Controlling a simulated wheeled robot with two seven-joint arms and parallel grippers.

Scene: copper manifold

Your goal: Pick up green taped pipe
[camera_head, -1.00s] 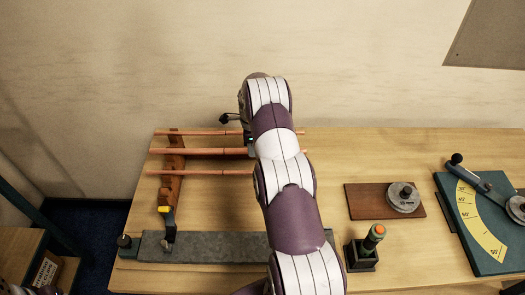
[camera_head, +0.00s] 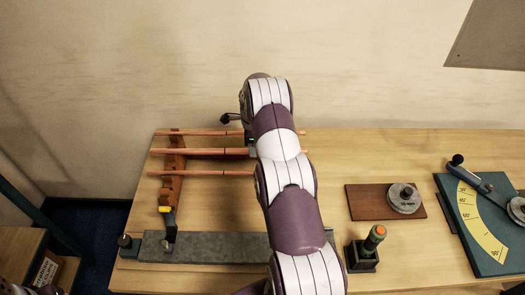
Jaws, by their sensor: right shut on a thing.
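Three copper pipes lie side by side across a wooden rack (camera_head: 172,188) at the back left of the bench: a far pipe (camera_head: 195,133), a middle pipe (camera_head: 195,152) and a near pipe (camera_head: 205,173). I see no green tape on their visible parts; my right arm covers their right portions. My right gripper (camera_head: 250,142) is at the far and middle pipes, mostly hidden behind my arm. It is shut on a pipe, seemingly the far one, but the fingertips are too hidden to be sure.
A grey bar fixture (camera_head: 205,247) with a yellow-and-black handled tool (camera_head: 168,215) lies in front. A green, orange-topped tool (camera_head: 374,238) stands in a dark holder. A brown board with a grey disc (camera_head: 404,198) and a teal bending gauge (camera_head: 480,225) are at right.

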